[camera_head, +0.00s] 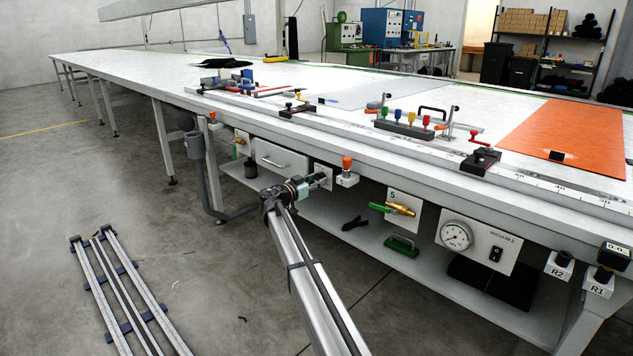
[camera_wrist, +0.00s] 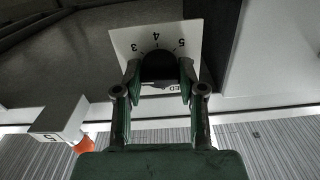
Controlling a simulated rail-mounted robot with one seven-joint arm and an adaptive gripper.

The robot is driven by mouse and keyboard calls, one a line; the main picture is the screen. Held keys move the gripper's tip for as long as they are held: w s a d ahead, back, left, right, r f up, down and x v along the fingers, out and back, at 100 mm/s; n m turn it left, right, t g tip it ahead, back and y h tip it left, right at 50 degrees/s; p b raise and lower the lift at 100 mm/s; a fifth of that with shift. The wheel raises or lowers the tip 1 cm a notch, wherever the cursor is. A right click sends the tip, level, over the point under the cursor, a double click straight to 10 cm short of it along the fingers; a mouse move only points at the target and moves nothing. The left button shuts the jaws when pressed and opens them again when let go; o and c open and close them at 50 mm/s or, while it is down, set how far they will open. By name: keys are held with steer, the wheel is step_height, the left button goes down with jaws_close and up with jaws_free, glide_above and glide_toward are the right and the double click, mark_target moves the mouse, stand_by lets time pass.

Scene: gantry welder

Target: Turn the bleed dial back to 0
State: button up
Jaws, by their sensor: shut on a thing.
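The bleed dial is a black round knob (camera_wrist: 158,66) on a white plate (camera_wrist: 122,40), with the numbers 3, 4 and 5 showing upside down in the wrist view. My gripper (camera_wrist: 160,78) is shut on the knob, one finger on each side. The lower numbers, any pointer and most of the label are hidden or too dark to read. In the head view my gripper (camera_head: 319,181) reaches the dial's white plate (camera_head: 323,171) under the table's front edge, and the knob is hidden there.
An orange-topped knob on a white block (camera_head: 347,180) stands just right of my gripper. Further right are a brass valve with a green handle (camera_head: 400,209) and a vacuum gauge (camera_head: 456,235). A drawer (camera_head: 280,159) is to the left. The floor in front has open room.

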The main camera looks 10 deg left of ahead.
steer(key=shift+n, duration=0.3)
steer(key=n, duration=0.4)
steer(key=n+p, duration=0.1)
steer(key=n, duration=0.3)
steer(key=shift+d+r+p, duration=0.1)
steer(key=shift+r+p, duration=0.1)
steer(key=shift+p, duration=0.1)
steer(key=n+p, duration=0.2)
steer(key=n, duration=0.3)
steer(key=shift+n+p, duration=0.35)
steer(key=shift+n, duration=0.05)
steer(key=shift+n+p, duration=1.2)
steer(key=shift+n, duration=0.8)
steer(key=o, duration=1.1)
steer(key=shift+d, duration=0.1)
steer(key=shift+o, duration=0.2)
